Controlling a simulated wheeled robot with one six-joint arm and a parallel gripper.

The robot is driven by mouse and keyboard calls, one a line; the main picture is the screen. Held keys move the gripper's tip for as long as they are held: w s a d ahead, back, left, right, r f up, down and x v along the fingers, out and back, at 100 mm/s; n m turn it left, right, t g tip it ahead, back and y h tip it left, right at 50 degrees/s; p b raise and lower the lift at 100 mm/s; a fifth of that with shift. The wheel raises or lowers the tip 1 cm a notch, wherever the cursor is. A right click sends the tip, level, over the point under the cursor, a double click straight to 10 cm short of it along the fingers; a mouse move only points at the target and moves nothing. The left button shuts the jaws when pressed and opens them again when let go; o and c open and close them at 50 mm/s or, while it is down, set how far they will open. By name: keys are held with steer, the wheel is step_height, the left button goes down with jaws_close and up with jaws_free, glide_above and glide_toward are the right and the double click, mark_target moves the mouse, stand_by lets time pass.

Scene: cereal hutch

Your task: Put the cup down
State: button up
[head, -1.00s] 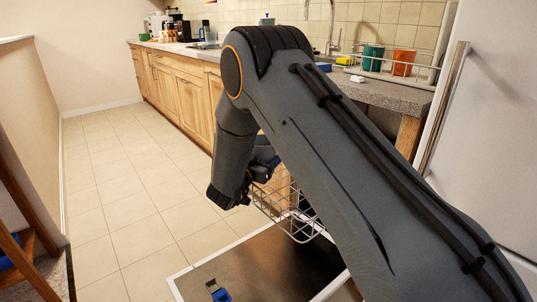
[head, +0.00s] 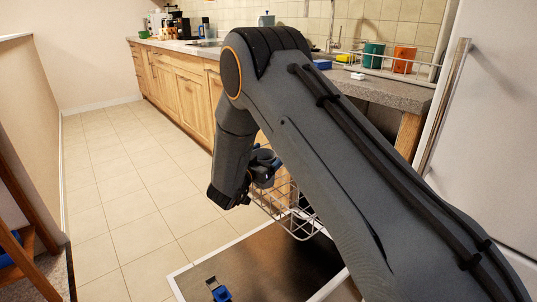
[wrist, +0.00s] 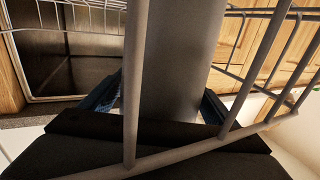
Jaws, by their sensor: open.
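A smooth grey cylinder, which looks like the cup (wrist: 182,65), stands between the fingers of my gripper (wrist: 160,105) in the wrist view. My gripper is open around it, with one blue finger at each side. Thick wires of a rack cross in front of the cup and gripper. In the head view my gripper (head: 262,168) hangs beside the wire rack (head: 292,212), partly behind my arm. Whether the cup's base rests on anything is hidden.
An open dark door with a pale rim (head: 255,262) lies below the rack, with a small blue object (head: 219,290) on it. A green cup (head: 373,55) and an orange cup (head: 404,60) stand in a counter rack. The tiled floor (head: 130,190) is clear.

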steer(key=r+p+v, duration=0.1)
steer(key=v, duration=1.1)
steer(key=shift+s+d, duration=0.1)
steer(key=shift+s, duration=0.05)
